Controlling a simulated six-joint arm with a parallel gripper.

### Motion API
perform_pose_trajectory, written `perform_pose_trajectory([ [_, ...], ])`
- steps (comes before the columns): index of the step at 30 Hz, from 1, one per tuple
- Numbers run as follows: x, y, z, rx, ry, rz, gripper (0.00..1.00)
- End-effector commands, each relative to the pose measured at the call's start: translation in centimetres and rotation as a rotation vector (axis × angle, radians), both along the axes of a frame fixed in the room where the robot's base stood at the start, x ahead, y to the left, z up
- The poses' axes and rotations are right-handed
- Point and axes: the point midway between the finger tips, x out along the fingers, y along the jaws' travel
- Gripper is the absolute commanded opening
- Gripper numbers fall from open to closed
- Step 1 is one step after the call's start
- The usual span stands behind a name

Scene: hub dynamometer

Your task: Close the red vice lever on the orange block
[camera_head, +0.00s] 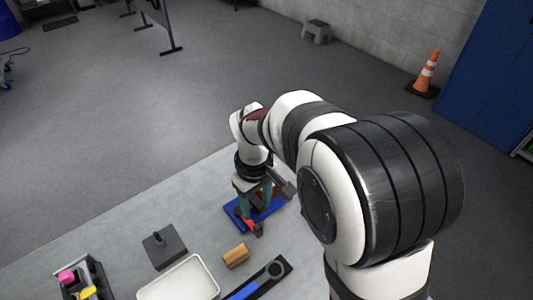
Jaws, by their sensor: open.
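A blue base plate (233,213) lies on the grey table and bears the vice, whose dark parts are mostly hidden by my gripper. The red lever (250,225) shows at the front of the plate, with a dark end toward the table's near side. My gripper (254,203) points down over the plate, its fingers apart, just behind the red lever. I cannot tell whether it touches anything.
A tan wooden piece (236,256) lies in front of the vice. A white tray (178,283), a dark plate with a post (164,246), a blue-handled tool (258,284) and a dark bin (83,280) with pink and yellow pieces lie nearby. My arm covers the right side.

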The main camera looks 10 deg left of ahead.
Motion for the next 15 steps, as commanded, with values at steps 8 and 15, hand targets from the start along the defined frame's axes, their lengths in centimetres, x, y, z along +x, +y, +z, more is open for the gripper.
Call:
perform_pose_trajectory([
  [8, -0.1, -0.1, -7.6, -0.001, 0.006, -0.004, 0.55],
  [15, -0.1, -0.1, -10.4, 0.001, 0.002, -0.006, 0.55],
])
